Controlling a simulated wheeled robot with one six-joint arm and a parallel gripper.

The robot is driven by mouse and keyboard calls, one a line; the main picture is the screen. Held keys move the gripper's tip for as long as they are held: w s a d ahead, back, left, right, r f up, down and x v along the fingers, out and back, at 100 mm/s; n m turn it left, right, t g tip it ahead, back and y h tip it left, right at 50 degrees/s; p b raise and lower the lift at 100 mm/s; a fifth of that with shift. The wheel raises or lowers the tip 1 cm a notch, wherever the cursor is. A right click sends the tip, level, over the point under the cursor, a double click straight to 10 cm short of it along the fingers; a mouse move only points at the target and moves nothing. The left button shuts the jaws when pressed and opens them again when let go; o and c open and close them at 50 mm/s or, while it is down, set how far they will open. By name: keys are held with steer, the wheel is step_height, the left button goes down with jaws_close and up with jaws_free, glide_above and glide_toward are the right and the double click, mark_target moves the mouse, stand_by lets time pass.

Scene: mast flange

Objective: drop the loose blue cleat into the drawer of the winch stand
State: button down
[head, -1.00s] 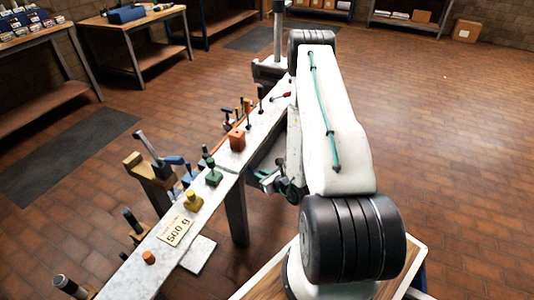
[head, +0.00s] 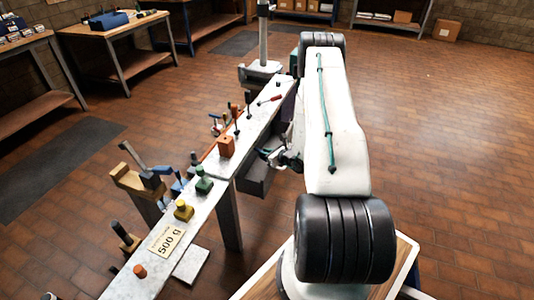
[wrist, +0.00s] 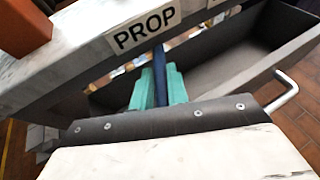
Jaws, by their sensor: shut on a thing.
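In the wrist view my gripper (wrist: 158,88) has teal fingers shut on the blue cleat (wrist: 159,62), a narrow dark blue piece that sticks out past the fingertips. The open drawer (wrist: 285,55) lies behind and to the right of the fingers, with a grey interior and a metal bar handle. The fingers overlap its left part in the picture; their height over it is hard to tell. In the head view the drawer (head: 257,180) hangs out below the long pale top, and my gripper (head: 285,158) is beside it, partly hidden by my arm. The cleat cannot be made out there.
A post (head: 263,40) stands at the far end.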

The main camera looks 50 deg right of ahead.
steer(key=shift+w+d+f, duration=0.2)
steer(key=shift+d+f, duration=0.1)
steer(key=shift+d, duration=0.15)
steer(key=shift+f, duration=0.15)
steer(key=c, duration=1.4)
jaws_free()
steer(key=shift+o, duration=0.2)
